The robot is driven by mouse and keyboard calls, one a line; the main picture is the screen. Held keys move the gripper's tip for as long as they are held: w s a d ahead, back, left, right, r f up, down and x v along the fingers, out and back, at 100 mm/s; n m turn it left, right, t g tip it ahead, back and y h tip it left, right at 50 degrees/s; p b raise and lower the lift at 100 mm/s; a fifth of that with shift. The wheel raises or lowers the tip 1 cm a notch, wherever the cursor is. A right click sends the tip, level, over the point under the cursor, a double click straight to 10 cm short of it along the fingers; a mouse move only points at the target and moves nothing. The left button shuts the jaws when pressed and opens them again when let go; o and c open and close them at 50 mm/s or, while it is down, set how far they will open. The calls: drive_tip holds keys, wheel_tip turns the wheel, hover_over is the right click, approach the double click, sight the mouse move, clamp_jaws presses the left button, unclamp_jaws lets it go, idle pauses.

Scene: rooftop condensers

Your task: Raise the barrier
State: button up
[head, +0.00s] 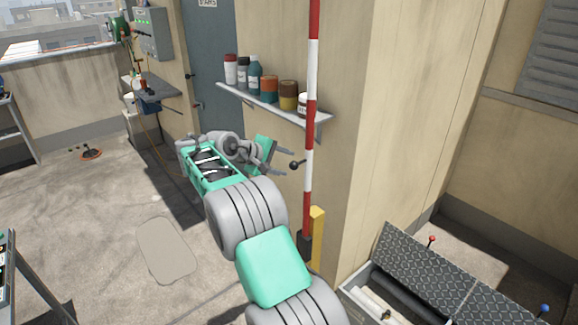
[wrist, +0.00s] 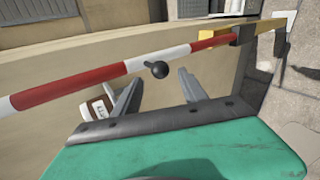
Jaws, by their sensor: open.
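The barrier is a red and white striped pole (head: 311,130) that stands upright in the head view, its lower end at a dark bracket beside a short yellow post (head: 317,240). A dark round knob (head: 295,165) sticks out from the pole's left side. My gripper (head: 287,162) is open, its two fingers pointing at the knob. In the wrist view the pole (wrist: 90,83) crosses slantwise, and the knob (wrist: 155,69) lies in front of the gap between my open fingers (wrist: 158,77). The fingers do not appear closed on anything.
An open box with a tread-plate lid (head: 430,270) lies at lower right. Open floor (head: 100,220) is at left.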

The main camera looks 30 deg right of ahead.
drive_tip(key=v, duration=0.4)
drive_tip(key=shift+a+r, duration=0.1)
drive_tip(key=shift+a, duration=0.15)
